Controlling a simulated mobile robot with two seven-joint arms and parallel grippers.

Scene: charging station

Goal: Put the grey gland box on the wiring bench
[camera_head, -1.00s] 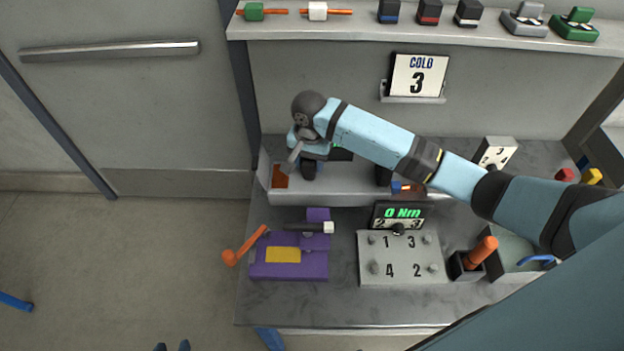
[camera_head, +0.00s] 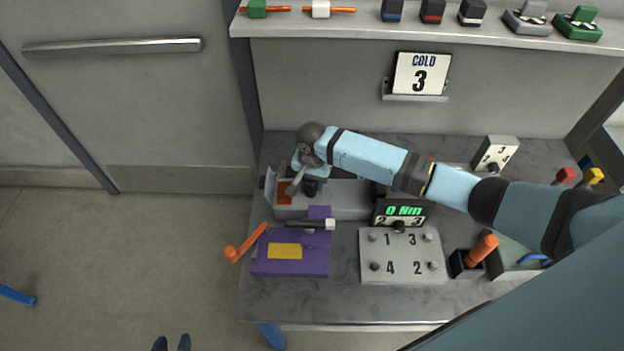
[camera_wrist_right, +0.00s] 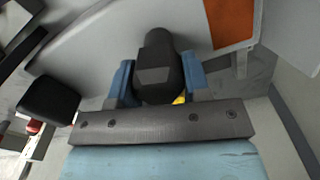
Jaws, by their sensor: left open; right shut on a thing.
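A grey box with a raised top (camera_head: 527,20), which fits the grey gland box, sits on the upper shelf at the back right. It is apart from both grippers. My right gripper (camera_head: 309,180) points down over the low grey tray (camera_head: 345,205) on the bench. Its blue fingers are shut on a dark knob-like piece (camera_wrist_right: 157,65), shown in the right wrist view. How that piece joins the tray is unclear. The wiring bench (camera_head: 300,308) has a grey top.
A green box (camera_head: 577,24) stands right of the grey box. Purple block (camera_head: 285,260), numbered plate (camera_head: 402,270), torque display (camera_head: 400,212) and orange-handled holder (camera_head: 480,250) crowd the bench. My right arm crosses above its right half. The bench's front strip is clear.

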